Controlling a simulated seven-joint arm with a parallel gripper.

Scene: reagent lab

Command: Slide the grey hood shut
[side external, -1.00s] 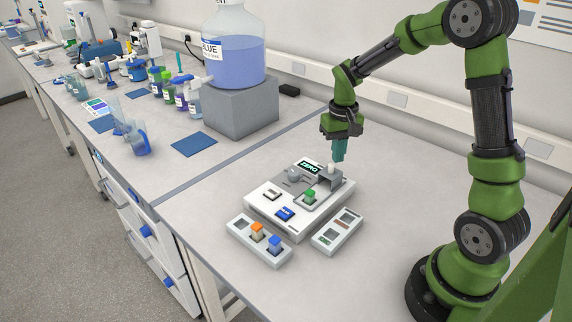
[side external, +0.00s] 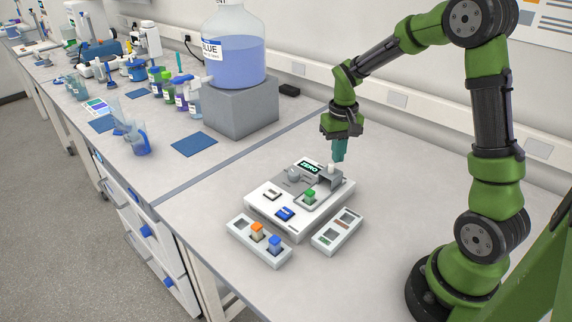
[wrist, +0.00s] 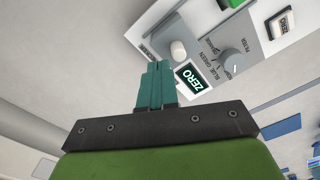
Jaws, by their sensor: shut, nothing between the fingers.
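The grey hood (side external: 327,178) sits at the back right of the white instrument (side external: 262,206), with a pale knob (side external: 331,168) on top. A green-capped cuvette (side external: 309,195) stands uncovered in front of the hood. My gripper (side external: 338,158) is shut and empty, its teal fingers pointing down just above and behind the knob. The wrist view shows the shut fingers (wrist: 155,66) beside the pale knob (wrist: 178,49), with a visible gap. Whether they are level with the knob I cannot tell.
The instrument also carries a ZERO display (side external: 309,166), a grey dial (side external: 293,174) and a blue button (side external: 285,214). A rack with orange and blue cuvettes (side external: 258,241) and another small tray (side external: 337,232) stand in front. The bench to the right is clear.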

